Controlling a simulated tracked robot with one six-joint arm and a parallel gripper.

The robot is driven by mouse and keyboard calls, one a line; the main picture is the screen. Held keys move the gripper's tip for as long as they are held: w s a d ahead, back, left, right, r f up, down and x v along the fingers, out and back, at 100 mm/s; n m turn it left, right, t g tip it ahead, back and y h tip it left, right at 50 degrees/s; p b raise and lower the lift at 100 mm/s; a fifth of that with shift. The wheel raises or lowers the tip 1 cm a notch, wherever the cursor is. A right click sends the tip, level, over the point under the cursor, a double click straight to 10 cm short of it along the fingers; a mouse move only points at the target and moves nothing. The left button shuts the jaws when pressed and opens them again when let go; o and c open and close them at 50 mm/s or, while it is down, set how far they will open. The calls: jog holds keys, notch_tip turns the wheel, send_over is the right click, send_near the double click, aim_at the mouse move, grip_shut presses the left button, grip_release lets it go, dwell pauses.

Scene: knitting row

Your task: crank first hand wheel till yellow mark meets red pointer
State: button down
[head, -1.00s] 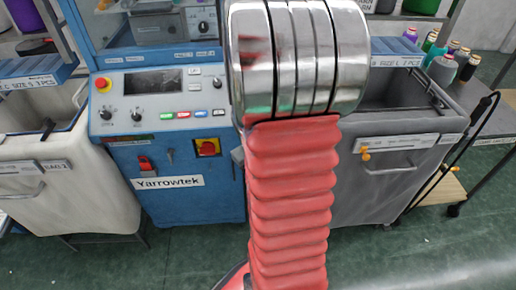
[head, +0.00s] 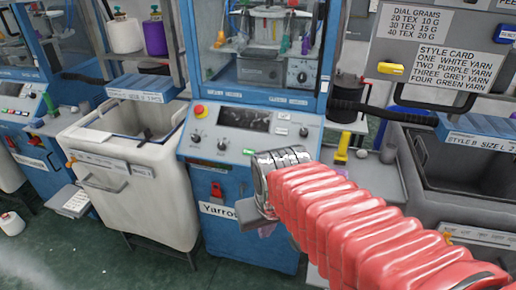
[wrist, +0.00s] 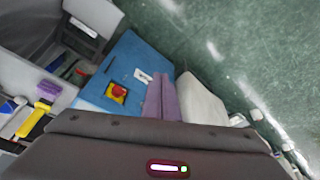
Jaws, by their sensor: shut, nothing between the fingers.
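I cannot make out a hand wheel, yellow mark or red pointer in either view. My gripper (wrist: 160,97) shows in the wrist view as two purple fingers, shut together and empty. They are over the blue machine (wrist: 125,68), beside the red switch on a yellow plate (wrist: 117,92). In the head view my gripper (head: 268,230) is mostly hidden behind my red arm, in front of the blue machine's lower front (head: 277,254).
The control panel (head: 243,130) is just behind my wrist. A white bin (head: 150,190) stands left and a grey bin (head: 470,215) right. A style card (head: 440,58) hangs at the upper right. Green floor (head: 100,260) is open at the lower left.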

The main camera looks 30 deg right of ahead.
jog(key=s+a+r+n+t+y, duration=0.1)
jog(key=a+r+n+t, duration=0.1)
jog(key=a+r, duration=0.3)
jog(key=shift+s+a, duration=0.2)
jog(key=shift+a, duration=0.65)
